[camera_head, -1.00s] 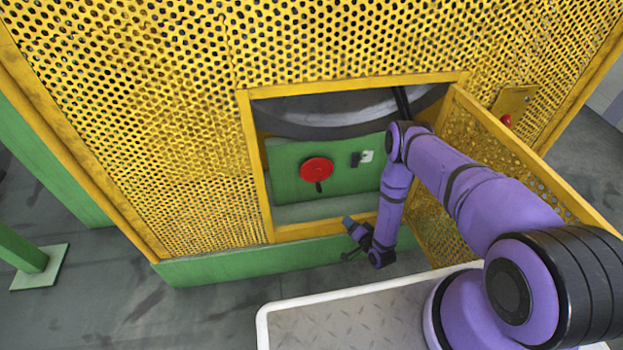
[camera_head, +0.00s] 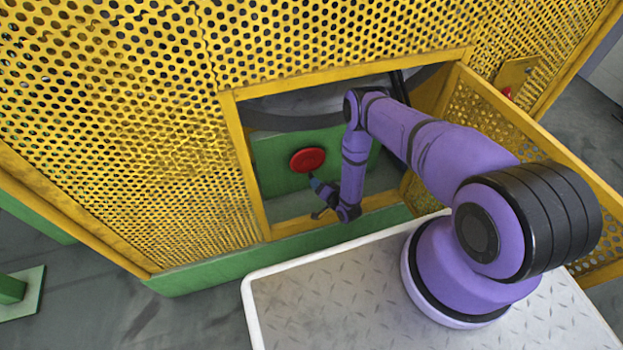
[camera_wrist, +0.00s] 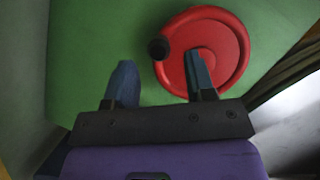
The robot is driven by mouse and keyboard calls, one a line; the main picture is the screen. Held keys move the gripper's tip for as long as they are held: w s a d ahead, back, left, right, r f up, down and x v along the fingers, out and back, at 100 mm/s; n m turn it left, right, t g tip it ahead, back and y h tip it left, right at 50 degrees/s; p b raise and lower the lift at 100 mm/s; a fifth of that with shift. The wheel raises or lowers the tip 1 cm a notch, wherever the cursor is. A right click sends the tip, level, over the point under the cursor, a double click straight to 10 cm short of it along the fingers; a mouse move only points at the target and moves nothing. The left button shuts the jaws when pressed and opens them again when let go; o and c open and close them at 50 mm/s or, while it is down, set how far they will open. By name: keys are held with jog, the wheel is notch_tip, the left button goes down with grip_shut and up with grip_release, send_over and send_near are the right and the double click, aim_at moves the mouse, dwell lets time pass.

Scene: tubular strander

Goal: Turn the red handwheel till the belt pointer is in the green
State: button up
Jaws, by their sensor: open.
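The red handwheel (camera_head: 307,160) sits on a green panel (camera_head: 285,152) inside the opening of the yellow guard. It fills the upper right of the wrist view (camera_wrist: 228,40), with its black knob (camera_wrist: 158,48) on the left side of the rim. My gripper (camera_head: 318,198) is open and empty, just below the wheel in the head view. In the wrist view its fingers (camera_wrist: 160,78) are spread; the right one overlaps the wheel and the knob appears between and beyond the tips. Contact cannot be told. I cannot make out a belt pointer or green zone.
The yellow frame's lower bar (camera_head: 293,226) and left post (camera_head: 245,165) bound the opening. An open perforated door (camera_head: 480,115) stands right of my arm. Above the panel is a large grey curved part (camera_head: 290,108).

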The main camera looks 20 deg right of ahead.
aim_at(309, 164)
jog(key=shift+x, duration=2.5)
grip_shut()
